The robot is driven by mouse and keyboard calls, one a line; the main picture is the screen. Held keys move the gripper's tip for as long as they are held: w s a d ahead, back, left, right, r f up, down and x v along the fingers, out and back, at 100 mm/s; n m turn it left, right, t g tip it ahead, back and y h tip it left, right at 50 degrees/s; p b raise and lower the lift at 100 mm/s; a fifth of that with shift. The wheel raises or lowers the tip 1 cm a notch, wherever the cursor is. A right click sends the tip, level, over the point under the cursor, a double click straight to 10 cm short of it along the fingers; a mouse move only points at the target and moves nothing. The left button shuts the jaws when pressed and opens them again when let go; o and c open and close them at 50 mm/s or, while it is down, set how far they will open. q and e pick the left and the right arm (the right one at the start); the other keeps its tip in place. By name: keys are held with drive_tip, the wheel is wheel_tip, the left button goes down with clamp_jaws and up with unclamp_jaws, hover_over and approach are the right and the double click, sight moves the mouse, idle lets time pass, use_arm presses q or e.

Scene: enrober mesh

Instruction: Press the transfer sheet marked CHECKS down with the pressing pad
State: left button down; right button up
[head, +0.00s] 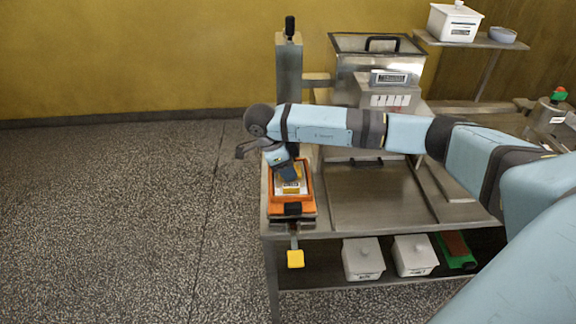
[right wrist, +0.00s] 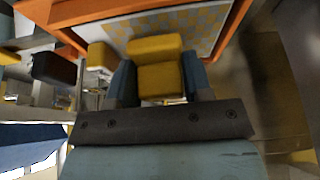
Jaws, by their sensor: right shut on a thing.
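My right gripper (head: 288,176) reaches over the orange frame (head: 307,204) at the left end of the steel bench. In the right wrist view the gripper (right wrist: 160,80) is shut on a yellow block, taken to be the pressing pad (right wrist: 156,48). A sheet with a yellow and grey check pattern (right wrist: 206,20) lies inside the orange frame (right wrist: 234,28), beyond the pad. The pad hides part of the sheet, and I cannot tell whether they touch. No CHECKS lettering is readable. My left gripper is not in view.
A steel tank (head: 350,64) with a black handle stands at the back of the bench. A post (head: 289,70) rises behind the frame. Two white lidded boxes (head: 362,262) and a green tray (head: 458,262) sit on the lower shelf. A yellow pedal-like piece (head: 295,259) hangs below the frame.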

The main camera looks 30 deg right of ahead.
drive_tip(key=shift+f+b, duration=0.3)
drive_tip(key=shift+f, duration=0.15)
idle(0.5)
drive_tip(key=shift+f, duration=0.1)
idle(0.5)
drive_tip(key=shift+r+p, duration=1.35)
drive_tip(key=shift+r, duration=1.15)
drive_tip(key=shift+r+p, duration=0.55)
drive_tip(key=shift+r, duration=0.5)
